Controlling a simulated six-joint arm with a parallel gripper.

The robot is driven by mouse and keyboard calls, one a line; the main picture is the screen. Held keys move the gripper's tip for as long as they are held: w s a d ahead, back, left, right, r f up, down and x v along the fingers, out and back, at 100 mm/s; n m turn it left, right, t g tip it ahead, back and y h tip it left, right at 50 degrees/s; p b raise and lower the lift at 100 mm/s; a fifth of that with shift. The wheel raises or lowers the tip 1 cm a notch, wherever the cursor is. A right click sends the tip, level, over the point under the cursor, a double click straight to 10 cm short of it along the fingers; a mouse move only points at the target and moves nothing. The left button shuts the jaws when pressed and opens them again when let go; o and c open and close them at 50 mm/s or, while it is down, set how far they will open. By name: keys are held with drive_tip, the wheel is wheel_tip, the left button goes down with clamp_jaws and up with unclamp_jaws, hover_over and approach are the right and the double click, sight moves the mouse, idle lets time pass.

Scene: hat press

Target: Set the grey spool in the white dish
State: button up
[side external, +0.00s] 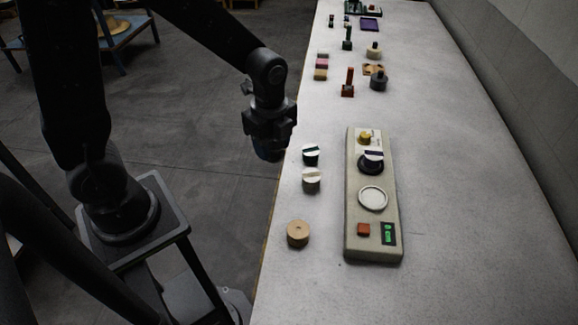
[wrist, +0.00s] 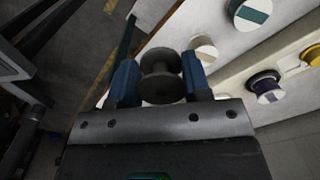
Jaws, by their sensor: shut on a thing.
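My gripper (wrist: 162,80) has blue fingers shut on the dark grey spool (wrist: 161,88), one finger on each side of it in the wrist view. In the side view my gripper (side external: 270,150) hangs at the left edge of the table, and the spool cannot be made out there. The white dish (side external: 373,197) is a round, shallow, empty ring on the long beige panel (side external: 352,238), to the right of and nearer the camera than my gripper. The dish does not show in the wrist view.
Table right is clear.

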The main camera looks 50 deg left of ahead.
drive_tip(key=shift+a+r, duration=0.35)
drive_tip(key=shift+a, duration=0.2)
drive_tip(key=shift+w+r, duration=0.15)
drive_tip(key=shift+w, duration=0.05)
drive_tip(key=w+d+r+m, duration=0.1)
drive_tip(key=w+d+m, duration=0.2)
drive_tip(key=w+d, duration=0.45)
drive_tip(key=m, duration=0.2)
hover_over(372, 195)
drive_tip(key=shift+f, duration=3.1)
drive_tip(key=shift+f, duration=0.55)
drive_tip(key=o, duration=1)
